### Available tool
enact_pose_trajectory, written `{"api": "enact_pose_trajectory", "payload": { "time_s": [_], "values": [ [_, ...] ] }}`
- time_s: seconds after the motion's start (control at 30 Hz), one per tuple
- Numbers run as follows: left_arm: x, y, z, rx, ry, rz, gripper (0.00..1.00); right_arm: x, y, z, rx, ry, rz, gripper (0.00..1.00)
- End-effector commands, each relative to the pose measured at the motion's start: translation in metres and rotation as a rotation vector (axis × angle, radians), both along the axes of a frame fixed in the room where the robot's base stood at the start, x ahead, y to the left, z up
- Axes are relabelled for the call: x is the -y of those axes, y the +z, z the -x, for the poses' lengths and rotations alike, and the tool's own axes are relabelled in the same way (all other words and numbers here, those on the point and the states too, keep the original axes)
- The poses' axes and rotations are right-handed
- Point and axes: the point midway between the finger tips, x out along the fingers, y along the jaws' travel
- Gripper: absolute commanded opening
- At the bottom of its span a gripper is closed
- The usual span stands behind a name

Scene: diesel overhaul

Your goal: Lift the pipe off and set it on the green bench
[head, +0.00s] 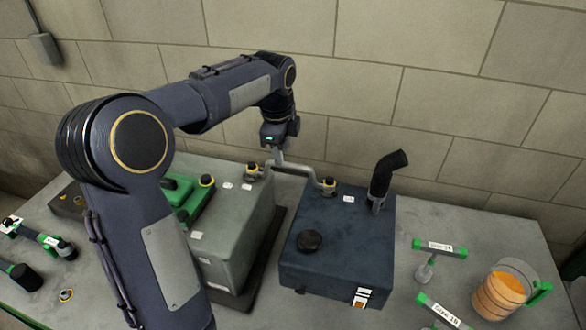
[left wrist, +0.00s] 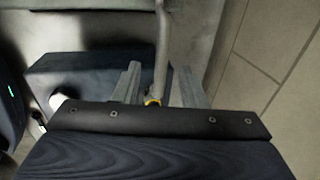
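The pipe (head: 298,169) is a thin grey metal tube. It bridges a yellow-ringed fitting (head: 254,171) on the grey-green engine block and another (head: 328,187) on the dark blue box. My left gripper (head: 278,160) points down over the pipe, near its left half. In the left wrist view the pipe (left wrist: 163,45) runs between the two fingers (left wrist: 160,85), with a gap on each side, so the gripper is open. A yellow ring (left wrist: 153,101) shows below the pipe there. My right gripper is out of view. I cannot make out a separate green bench.
The blue box (head: 335,250) carries a black elbow stack (head: 386,178) and a round cap (head: 310,240). On the right of the grey tabletop (head: 500,237) are green-handled tools (head: 440,249) and an orange-filled jar (head: 500,295). A block wall (head: 440,80) stands close behind.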

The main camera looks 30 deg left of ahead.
Motion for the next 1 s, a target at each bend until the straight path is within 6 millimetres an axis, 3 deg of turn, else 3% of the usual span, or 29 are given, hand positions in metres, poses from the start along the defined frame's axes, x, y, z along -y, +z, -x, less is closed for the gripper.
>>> {"api": "enact_pose_trajectory", "payload": {
  "time_s": [0.47, 0.77, 1.0],
  "values": [
    [0.006, -0.061, -0.017, -0.005, 0.001, 0.000, 0.38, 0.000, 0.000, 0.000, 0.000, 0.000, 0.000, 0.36],
    [0.006, -0.066, -0.018, -0.001, 0.001, 0.000, 0.38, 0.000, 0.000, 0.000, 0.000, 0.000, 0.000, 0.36],
    [0.006, -0.066, -0.018, -0.001, 0.001, 0.000, 0.08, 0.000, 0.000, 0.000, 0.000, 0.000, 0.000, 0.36]
  ]
}}
